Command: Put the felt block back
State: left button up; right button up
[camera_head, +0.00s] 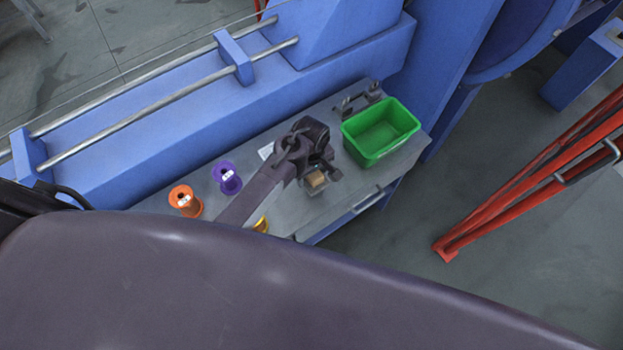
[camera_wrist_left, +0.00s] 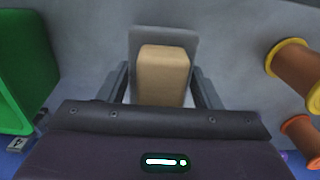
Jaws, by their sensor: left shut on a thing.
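The felt block is a tan block (camera_wrist_left: 163,75) in the middle of the left wrist view. It also shows small in the head view (camera_head: 316,180). My left gripper (camera_head: 318,175) is over the grey bench and shut on the block, with one finger on each side of it in the left wrist view (camera_wrist_left: 162,88). A flat grey rectangular piece (camera_wrist_left: 150,33), perhaps a shallow tray or plate, lies behind or under the block. I cannot tell whether the block touches it. My right gripper is in neither view.
A green bin (camera_head: 378,140) stands at the bench's right end, beside a small dark metal fixture (camera_head: 358,101). Orange (camera_head: 185,201), purple (camera_head: 227,178) and yellow (camera_head: 262,225) spools stand to the left. The blue machine (camera_head: 190,120) runs along the back. A red frame (camera_head: 530,180) stands at right.

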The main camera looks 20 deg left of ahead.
pick_arm(q)
jog(key=shift+f, duration=2.4)
jog(key=shift+f, duration=0.1)
jog(key=shift+f, duration=0.1)
jog(key=o, duration=1.3)
jog(key=shift+r, duration=0.25)
notch_tip(320, 180, up, 12)
jog(key=shift+f, duration=0.1)
